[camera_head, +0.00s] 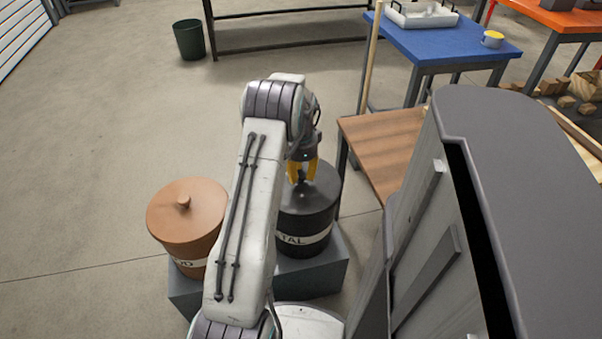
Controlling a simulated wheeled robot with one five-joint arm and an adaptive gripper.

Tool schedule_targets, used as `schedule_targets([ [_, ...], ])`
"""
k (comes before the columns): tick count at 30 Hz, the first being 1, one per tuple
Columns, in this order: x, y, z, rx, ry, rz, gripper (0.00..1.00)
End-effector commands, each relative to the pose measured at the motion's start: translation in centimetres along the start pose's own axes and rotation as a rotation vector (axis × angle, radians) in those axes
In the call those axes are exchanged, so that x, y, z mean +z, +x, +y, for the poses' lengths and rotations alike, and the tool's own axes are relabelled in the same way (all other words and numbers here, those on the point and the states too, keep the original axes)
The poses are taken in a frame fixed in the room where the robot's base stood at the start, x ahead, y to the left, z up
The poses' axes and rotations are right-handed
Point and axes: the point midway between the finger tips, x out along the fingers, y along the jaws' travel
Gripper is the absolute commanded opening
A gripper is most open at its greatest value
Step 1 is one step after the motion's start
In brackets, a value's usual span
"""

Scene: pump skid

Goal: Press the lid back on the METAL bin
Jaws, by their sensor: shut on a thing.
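The METAL bin (303,240) is a black round bin with a white label, of which I read "TAL". It stands on a grey plinth to the right of my arm, which hides its left part. Its dark lid (323,187) is at the top of the bin, over the opening. I cannot tell whether it sits flush or slightly raised. My gripper (302,178) has yellow fingers pointing down at the middle of the lid. It is shut on the lid's knob, which the fingers mostly hide.
A brown bin (187,225) with its own knobbed lid stands just left of my arm on the grey plinth (318,275). A wooden-topped table (385,150) and a large grey cabinet-like body (500,150) are close on the right. Open floor lies to the left.

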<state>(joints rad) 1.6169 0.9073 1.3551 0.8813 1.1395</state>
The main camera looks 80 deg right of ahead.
Motion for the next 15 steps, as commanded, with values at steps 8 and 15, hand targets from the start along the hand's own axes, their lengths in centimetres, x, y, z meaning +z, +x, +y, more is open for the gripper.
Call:
schedule_targets([
  [8, -0.01, -0.02, -0.01, 0.000, 0.000, 0.000, 0.00],
  [15, 0.00, -0.02, -0.01, 0.000, 0.000, 0.000, 0.52],
])
